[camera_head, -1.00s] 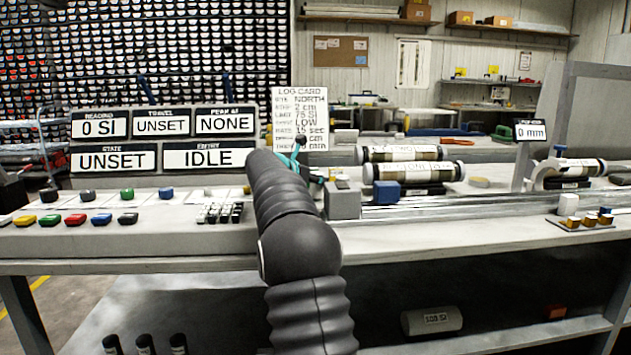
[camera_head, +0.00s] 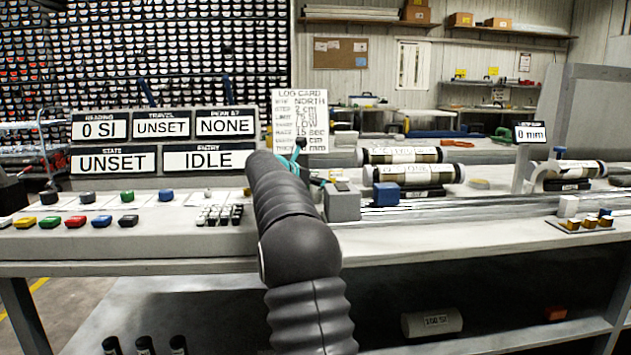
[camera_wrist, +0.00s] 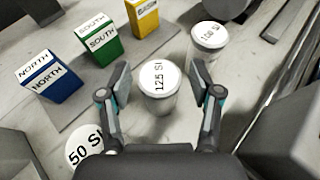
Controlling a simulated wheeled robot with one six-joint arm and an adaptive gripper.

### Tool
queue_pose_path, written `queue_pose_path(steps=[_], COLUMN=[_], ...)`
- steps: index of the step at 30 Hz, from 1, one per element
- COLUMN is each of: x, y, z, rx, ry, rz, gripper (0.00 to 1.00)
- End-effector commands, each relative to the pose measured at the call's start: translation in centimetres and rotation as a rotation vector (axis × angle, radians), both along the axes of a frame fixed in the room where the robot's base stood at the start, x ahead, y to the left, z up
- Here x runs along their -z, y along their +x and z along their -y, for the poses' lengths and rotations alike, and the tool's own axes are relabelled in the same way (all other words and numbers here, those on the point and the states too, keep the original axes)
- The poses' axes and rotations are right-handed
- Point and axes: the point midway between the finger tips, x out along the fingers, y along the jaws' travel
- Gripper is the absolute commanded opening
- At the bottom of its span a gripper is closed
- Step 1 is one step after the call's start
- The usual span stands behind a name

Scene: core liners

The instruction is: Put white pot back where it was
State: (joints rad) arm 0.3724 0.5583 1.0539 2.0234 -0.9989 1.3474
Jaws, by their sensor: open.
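In the wrist view a white pot marked 125 SI (camera_wrist: 159,104) stands upright on the pale bench top. My gripper (camera_wrist: 160,76) is open, with one finger on each side of this pot. Clear contact between fingers and pot is not visible. A second white pot (camera_wrist: 208,40) stands behind it to the right, its label hard to read. A third white lid marked 50 SI (camera_wrist: 84,148) is at the lower left. In the head view my gripper is mostly hidden behind my arm; only a teal and dark part shows.
Blue NORTH (camera_wrist: 50,82), green SOUTH (camera_wrist: 98,42) and yellow (camera_wrist: 143,18) blocks stand left of and behind the pots. In the head view a grey block (camera_head: 342,203), a blue block (camera_head: 386,194) and core tubes (camera_head: 413,174) lie right of my arm. A display console (camera_head: 163,140) stands left.

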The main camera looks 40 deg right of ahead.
Motion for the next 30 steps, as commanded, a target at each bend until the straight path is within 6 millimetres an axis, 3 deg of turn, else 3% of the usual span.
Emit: queue_pose_path(steps=[1,9,16,22,30], x=[0.4,-2.2,-4.1,-4.8,-5.1], y=[-0.1,-1.3,-2.2,-2.6,-2.6], z=[-0.7,-6.0,-9.2,-10.5,-10.8], rx=[0.001,-0.005,-0.001,-0.001,-0.007], ry=[0.006,0.0,-0.002,-0.003,-0.008], rz=[-0.01,-0.004,0.0,0.001,0.001], gripper=[0.64,0.64,0.64,0.64,0.64])
